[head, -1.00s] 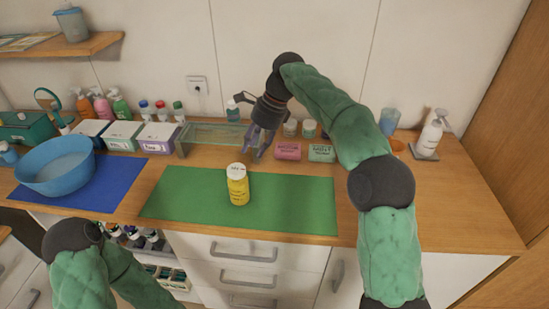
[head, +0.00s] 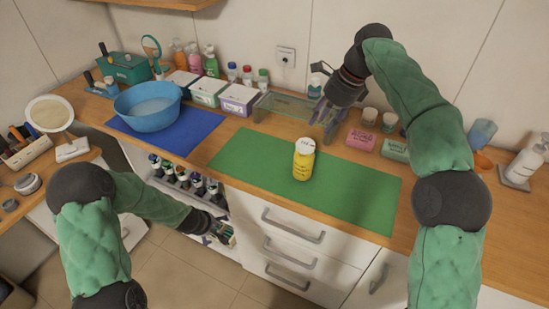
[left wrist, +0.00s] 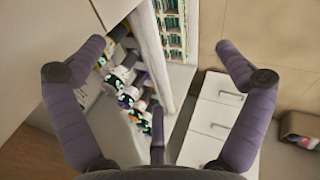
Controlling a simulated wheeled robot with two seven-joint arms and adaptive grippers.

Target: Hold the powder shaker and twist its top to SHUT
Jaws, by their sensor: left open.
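The powder shaker (head: 303,160) is a yellow bottle with a white top, standing upright on the green mat (head: 360,200). The small marks on its top are too small to read. My right gripper (head: 331,128) hangs behind and right of the shaker, apart from it, with its fingers spread and empty. My left gripper (head: 222,234) is low in front of the cart, below the counter edge and left of the drawers. In the left wrist view my left gripper (left wrist: 162,45) has its fingers wide apart with nothing between them. The shaker is not in that view.
A blue bowl (head: 147,107) sits on a blue mat (head: 190,138). A glass shelf (head: 285,108), white boxes (head: 208,90) and pink and green soap blocks (head: 361,140) line the back. A bottle rack (head: 185,180) is beside my left arm. The green mat around the shaker is clear.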

